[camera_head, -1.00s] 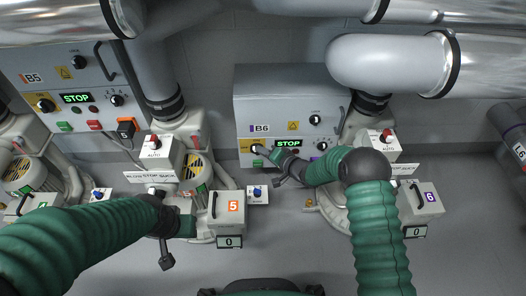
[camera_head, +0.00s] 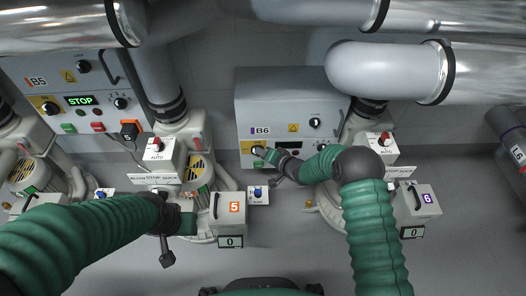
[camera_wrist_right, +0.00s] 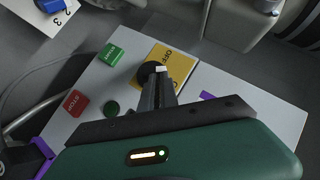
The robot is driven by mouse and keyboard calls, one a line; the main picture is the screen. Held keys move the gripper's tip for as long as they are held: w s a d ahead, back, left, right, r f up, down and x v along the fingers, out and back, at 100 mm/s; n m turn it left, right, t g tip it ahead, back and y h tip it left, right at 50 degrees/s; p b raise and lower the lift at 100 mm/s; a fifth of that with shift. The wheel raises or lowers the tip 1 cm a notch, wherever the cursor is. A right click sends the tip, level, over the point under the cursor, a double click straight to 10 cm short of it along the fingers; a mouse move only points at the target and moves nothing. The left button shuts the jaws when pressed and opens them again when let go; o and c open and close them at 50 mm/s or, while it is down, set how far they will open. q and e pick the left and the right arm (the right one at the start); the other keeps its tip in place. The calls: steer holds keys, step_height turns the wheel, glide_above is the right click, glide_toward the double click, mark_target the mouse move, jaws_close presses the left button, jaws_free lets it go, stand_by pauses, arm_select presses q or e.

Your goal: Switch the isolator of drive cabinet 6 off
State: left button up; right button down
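Drive cabinet B6 (camera_head: 300,95) is the grey box at centre in the head view. Its isolator (camera_head: 257,150) is a black knob on a yellow plate at the lower left of the panel. In the right wrist view the isolator knob (camera_wrist_right: 148,74) sits on the yellow plate (camera_wrist_right: 178,66), with OFF lettering beside it. My right gripper (camera_wrist_right: 158,88) has its fingers close together at the knob and appears shut on it, partly hiding it. The cabinet's display (camera_head: 288,156) is dark. My left gripper (camera_head: 190,224) is by blower 5; its fingers cannot be made out.
Green START (camera_wrist_right: 111,54) and red STOP (camera_wrist_right: 75,103) buttons sit near my right gripper. Cabinet B5 (camera_head: 75,80), its display lit STOP, stands at left. Box 5 (camera_head: 229,208) and box 6 (camera_head: 417,203) stand lower down. Silver pipes run above. Grey floor lies in front.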

mark_target(254, 153)
steer(key=shift+a+r+n+g+h+p, duration=0.1)
steer(key=shift+a+n+g+h+p, duration=0.15)
steer(key=shift+a+n+h+p, duration=0.7)
steer(key=shift+a+n+g+h+p, duration=0.3)
steer(key=shift+a+h+p, duration=0.3)
steer(key=shift+h+p, duration=0.6)
steer(key=shift+a, duration=0.15)
